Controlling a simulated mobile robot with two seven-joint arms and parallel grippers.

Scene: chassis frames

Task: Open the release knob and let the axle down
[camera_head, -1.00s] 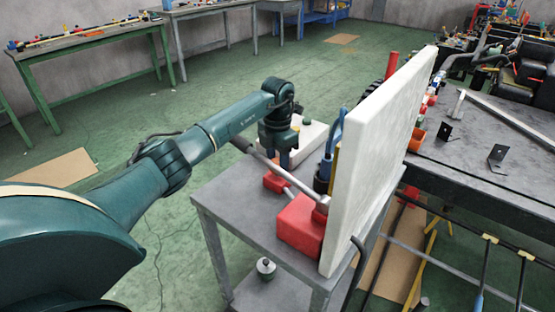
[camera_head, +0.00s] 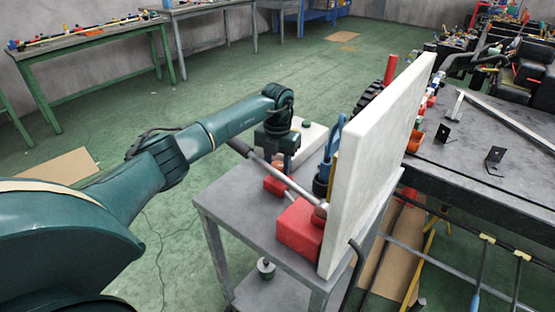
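A grey metal rod, which looks like the axle (camera_head: 303,192), slants over the grey table (camera_head: 235,205), with red blocks (camera_head: 299,228) at its lower right part. A white box (camera_head: 313,137) with a small dark green knob (camera_head: 306,124) on top stands behind it; I cannot tell whether this is the release knob. My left gripper (camera_head: 285,165) points down at the rod's far side, in front of the white box. Its fingertips are small and partly hidden, so neither its opening nor contact is clear. My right gripper is out of view.
A tall white panel (camera_head: 376,150) stands on the table's right side and hides what is behind it. Blue-handled tools (camera_head: 330,155) stand beside it. A dark workbench (camera_head: 480,160) with black brackets lies to the right.

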